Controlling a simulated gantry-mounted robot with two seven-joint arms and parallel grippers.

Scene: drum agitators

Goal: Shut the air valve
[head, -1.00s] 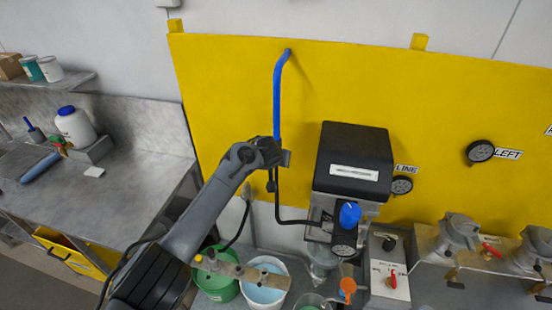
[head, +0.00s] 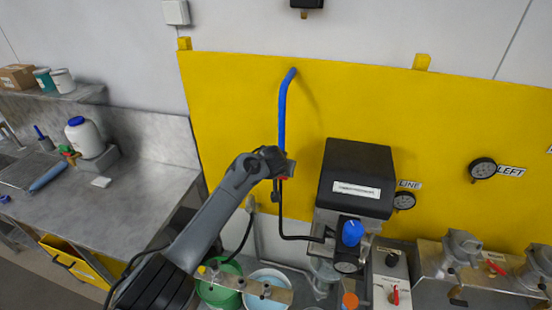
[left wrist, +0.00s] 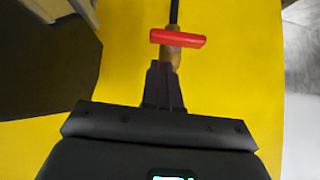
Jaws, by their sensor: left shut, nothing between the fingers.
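The air valve is a brass body (left wrist: 172,55) with a red lever handle (left wrist: 178,38) in the left wrist view. The red handle lies crosswise to the dark hose running up from it. In the head view a bit of the red handle (head: 283,178) shows just below my left gripper (head: 290,168), under the blue hose (head: 282,112). In the left wrist view my left gripper (left wrist: 163,75) is shut and empty, its fingertips close to the brass body just below the handle. I cannot tell whether they touch. My right gripper is not in view.
The yellow panel (head: 230,110) stands behind the valve. A black-topped agitator unit (head: 357,170) with a blue knob (head: 352,232) is right of my gripper. A grey bench (head: 140,210) is at left.

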